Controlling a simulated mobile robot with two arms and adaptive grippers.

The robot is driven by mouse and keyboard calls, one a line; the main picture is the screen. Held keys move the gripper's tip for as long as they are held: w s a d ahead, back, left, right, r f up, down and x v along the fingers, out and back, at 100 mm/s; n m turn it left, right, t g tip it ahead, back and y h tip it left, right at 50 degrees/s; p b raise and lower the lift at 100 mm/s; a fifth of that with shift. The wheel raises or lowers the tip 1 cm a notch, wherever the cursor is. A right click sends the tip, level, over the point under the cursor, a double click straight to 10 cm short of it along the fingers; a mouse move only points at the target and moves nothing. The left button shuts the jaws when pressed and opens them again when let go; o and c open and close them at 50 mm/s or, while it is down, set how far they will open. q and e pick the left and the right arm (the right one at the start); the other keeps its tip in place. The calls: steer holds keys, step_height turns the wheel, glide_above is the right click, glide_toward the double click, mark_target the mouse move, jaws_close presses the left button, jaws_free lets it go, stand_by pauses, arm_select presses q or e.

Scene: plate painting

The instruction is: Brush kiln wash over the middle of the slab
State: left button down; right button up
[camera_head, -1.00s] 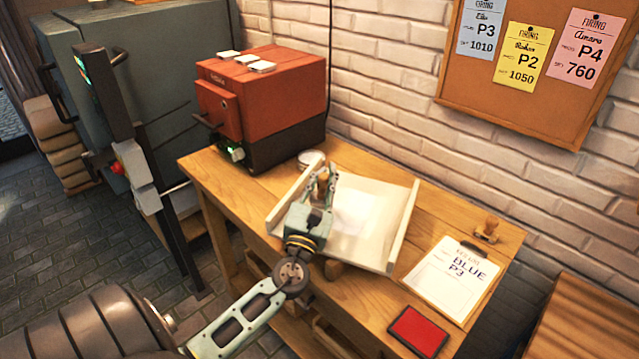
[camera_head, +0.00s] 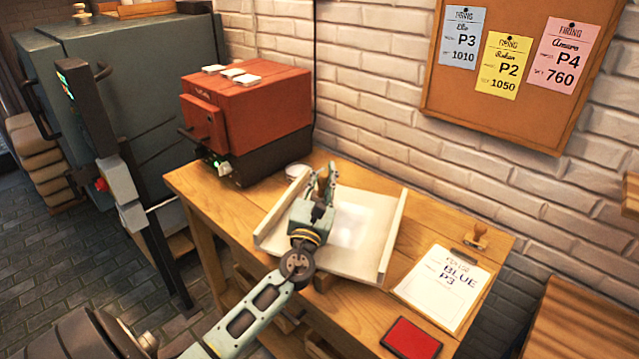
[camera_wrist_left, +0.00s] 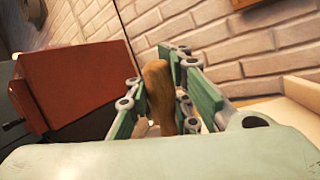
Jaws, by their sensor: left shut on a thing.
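The slab (camera_head: 375,222) is a pale sheet lying between two light side rails on the wooden bench. A whiter, glossy patch (camera_head: 352,228) shows on its middle. My left gripper (camera_head: 326,180) is over the left part of the slab. In the left wrist view, its fingers (camera_wrist_left: 168,95) are shut on the brown wooden handle of the brush (camera_wrist_left: 158,88). The brush's bristles are hidden behind the gripper, so I cannot tell whether they touch the slab. My right gripper is not in view.
A red kiln (camera_head: 248,105) stands at the bench's back left, with a small round white dish (camera_head: 298,171) beside it. A clipboard (camera_head: 445,287), a wooden stamp (camera_head: 476,237) and a red pad (camera_head: 411,338) lie to the right. A brick wall bounds the back.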

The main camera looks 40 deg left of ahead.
arm_select(q)
steer(key=w, duration=0.2)
steer(key=w+b, duration=0.1)
steer(key=w, duration=0.1)
steer(key=shift+a, duration=0.35)
step_height(320, 180, up, 6)
steer(key=p, duration=0.5)
steer(key=shift+p, duration=0.4)
steer(key=shift+r, duration=0.15)
step_height(320, 180, up, 3)
steer(key=p, duration=0.3)
stand_by(0.6)
